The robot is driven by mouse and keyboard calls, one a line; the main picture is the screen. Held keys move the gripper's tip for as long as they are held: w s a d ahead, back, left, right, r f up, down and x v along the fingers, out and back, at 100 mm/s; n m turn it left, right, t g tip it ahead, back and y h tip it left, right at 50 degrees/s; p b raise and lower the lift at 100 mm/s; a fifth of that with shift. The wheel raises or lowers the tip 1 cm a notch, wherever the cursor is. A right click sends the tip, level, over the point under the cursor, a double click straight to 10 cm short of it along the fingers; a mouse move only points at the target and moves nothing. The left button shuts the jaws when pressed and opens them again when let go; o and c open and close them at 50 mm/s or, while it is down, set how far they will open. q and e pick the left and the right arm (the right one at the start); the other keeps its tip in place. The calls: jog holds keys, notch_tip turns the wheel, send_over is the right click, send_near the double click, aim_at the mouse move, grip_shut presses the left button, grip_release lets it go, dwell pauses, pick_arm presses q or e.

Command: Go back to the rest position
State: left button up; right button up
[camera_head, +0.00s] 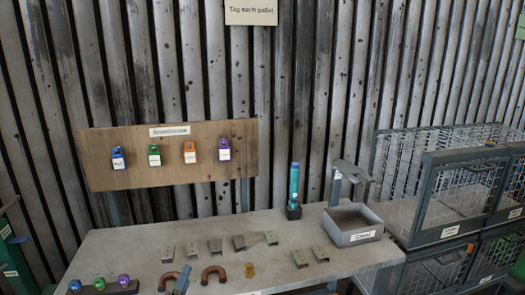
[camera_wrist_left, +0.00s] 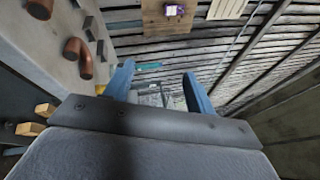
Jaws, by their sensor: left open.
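My left gripper (camera_head: 181,281) shows as a small blue finger shape at the bottom edge of the head view, close to the copper bends; most of it is outside the picture. In the left wrist view its two blue fingers (camera_wrist_left: 156,78) stand apart with nothing between them. Copper U-bends (camera_wrist_left: 78,55) lie on the bench to the left of the fingers in that view. My right gripper is not in view.
A tag board (camera_head: 110,140) is behind. Wire cages (camera_head: 440,200) stand right.

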pick_arm(q)
jog(key=s+a+f+n+g+y, duration=0.25)
jog(key=s+f+n+g, duration=0.2)
jog(key=f+n, duration=0.25)
jog(key=s+a+f+n+g+y, duration=0.2)
jog(key=s+f+n+g+y, duration=0.1)
jog(key=s+f+n, duration=0.25)
jog(key=s+d+f+n+g+h, duration=0.15)
jog(key=s+f+n+g, duration=0.3)
jog(key=s, duration=0.45)
jog(key=s+d+f+n+g+h, duration=0.15)
jog(key=s+f+n+g, duration=0.35)
jog(key=s, duration=0.5)
notch_tip(320, 180, down, 25)
jog(key=w+d+m, duration=0.1)
jog(key=w+d, duration=0.1)
jog(key=d, duration=0.1)
jog(key=s+f, duration=0.3)
jog(key=f, duration=0.6)
jog(key=s+f+g, duration=0.1)
jog(key=s+f, duration=0.3)
jog(key=f, duration=0.6)
jog(key=shift+d+g, duration=0.3)
